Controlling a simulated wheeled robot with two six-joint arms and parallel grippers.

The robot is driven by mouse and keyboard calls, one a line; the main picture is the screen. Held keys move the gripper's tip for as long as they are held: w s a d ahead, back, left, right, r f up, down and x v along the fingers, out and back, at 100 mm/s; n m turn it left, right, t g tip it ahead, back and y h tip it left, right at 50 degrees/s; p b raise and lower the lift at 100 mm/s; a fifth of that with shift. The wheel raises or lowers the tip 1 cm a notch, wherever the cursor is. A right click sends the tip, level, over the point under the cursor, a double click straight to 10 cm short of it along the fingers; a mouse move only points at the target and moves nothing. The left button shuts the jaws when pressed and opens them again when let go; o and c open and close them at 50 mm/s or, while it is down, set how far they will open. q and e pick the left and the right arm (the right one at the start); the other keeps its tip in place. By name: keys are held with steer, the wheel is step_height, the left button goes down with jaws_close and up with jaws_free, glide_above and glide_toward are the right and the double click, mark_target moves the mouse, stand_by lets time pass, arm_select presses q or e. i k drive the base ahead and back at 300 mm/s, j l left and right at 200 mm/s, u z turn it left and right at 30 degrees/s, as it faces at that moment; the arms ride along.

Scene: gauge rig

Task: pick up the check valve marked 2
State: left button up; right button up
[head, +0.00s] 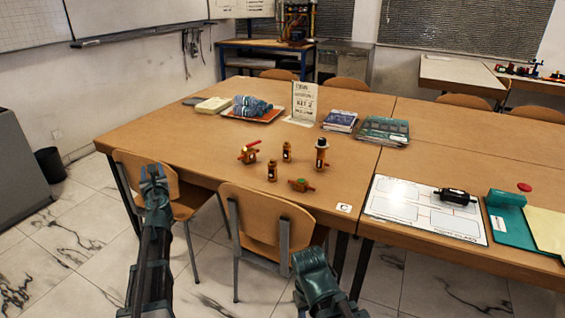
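Two short upright brass cylinders with dark labels stand on the wooden table, one farther back (287,152) and one nearer the front (272,171). They look like the check valves, but their markings are too small to read, so I cannot tell which is marked 2. My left gripper (153,174) is open and empty, fingers pointing up, in front of the table's left part and well apart from the cylinders. My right gripper (312,262) is low in front of the table. Its fingertips are not clear, and I see nothing held.
Chairs (262,222) stand at the table's front edge. Books (383,130) and a tray (268,117) lie behind.

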mark_target(287, 146)
steer(key=k+z, duration=0.35)
steer(key=i+z, duration=0.1)
steer(key=z, duration=1.85)
steer(key=k+j+z, duration=0.1)
steer(key=z, duration=0.6)
steer(key=k+j, duration=0.55)
steer(key=j, duration=0.15)
steer(key=k+j, duration=0.5)
steer(key=j, duration=0.2)
steer(key=k+j, duration=0.55)
steer(key=j, duration=0.15)
steer(key=k+j, duration=0.55)
steer(key=j, duration=0.15)
steer(key=k+j, duration=0.55)
steer(key=j, duration=0.15)
